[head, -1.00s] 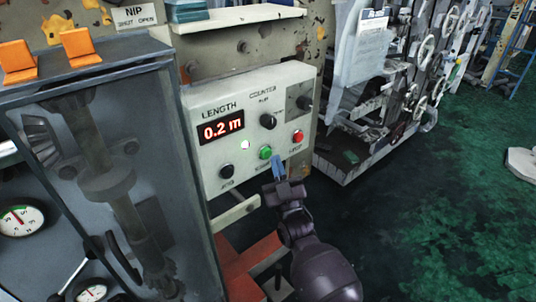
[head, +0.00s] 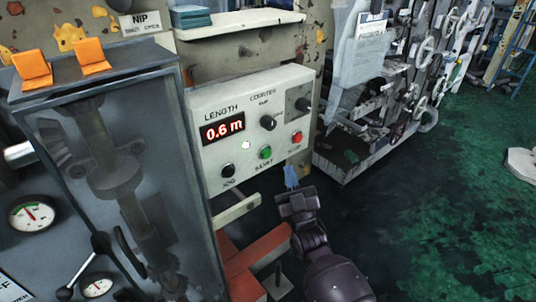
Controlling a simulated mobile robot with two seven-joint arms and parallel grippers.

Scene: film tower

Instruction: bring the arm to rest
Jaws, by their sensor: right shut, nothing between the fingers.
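My right gripper (head: 291,177) is in front of the lower right part of the grey control panel (head: 208,176), just below its bottom edge. Its light blue fingers are shut with nothing between them. They appear apart from the panel's buttons. A small white light (head: 246,145) shows near the display. My left gripper is not in view.
A red bracket (head: 258,262) lies beneath the panel. Machinery (head: 395,90) stands behind right. Green floor (head: 450,215) is open at right.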

